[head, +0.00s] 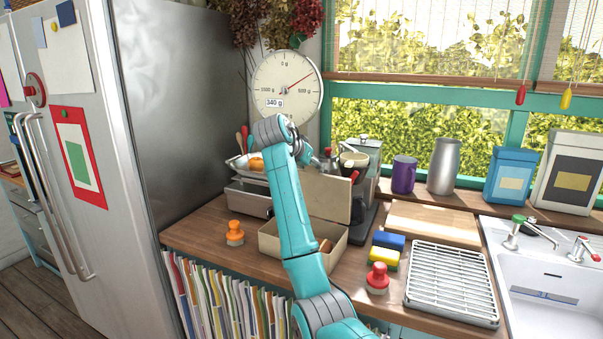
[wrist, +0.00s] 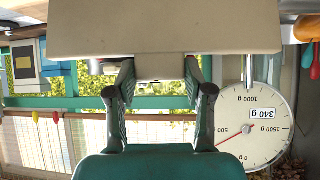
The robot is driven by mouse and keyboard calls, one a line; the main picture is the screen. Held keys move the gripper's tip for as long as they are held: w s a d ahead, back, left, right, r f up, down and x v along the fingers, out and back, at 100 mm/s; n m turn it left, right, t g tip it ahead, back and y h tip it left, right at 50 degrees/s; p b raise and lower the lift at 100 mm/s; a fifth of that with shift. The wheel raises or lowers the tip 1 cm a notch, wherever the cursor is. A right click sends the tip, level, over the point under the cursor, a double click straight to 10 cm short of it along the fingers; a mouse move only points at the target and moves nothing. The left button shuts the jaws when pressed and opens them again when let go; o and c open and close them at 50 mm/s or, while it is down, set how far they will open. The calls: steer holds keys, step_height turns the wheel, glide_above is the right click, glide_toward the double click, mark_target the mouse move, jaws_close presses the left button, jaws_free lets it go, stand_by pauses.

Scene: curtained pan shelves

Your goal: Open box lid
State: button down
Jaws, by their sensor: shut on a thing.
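The beige box (head: 269,243) stands on the wooden counter, partly hidden behind my arm. Its lid (head: 328,198) stands raised, roughly upright, at the back of the box. In the wrist view the lid (wrist: 165,32) spans the top of the picture, with a small tab (wrist: 160,67) at its edge. My gripper (wrist: 159,72) is shut on this tab, one finger on each side. In the head view my gripper (head: 322,161) is small and partly hidden at the lid's top edge. A brown item (head: 325,246) shows inside the box.
A dial scale (head: 287,84) with a pan stands behind. An orange brush (head: 235,233), a red brush (head: 377,278), sponges (head: 386,250) and a dish rack (head: 450,284) surround the box. The fridge (head: 170,100) bounds the left; the sink (head: 545,290) is right.

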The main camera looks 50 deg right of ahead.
steer(key=shift+w+d+y, duration=0.15)
steer(key=shift+d+y, duration=0.15)
steer(key=shift+d, duration=0.2)
steer(key=shift+c, duration=2.2)
jaws_free()
steer(key=v, duration=1.2)
steer(key=shift+w, duration=0.15)
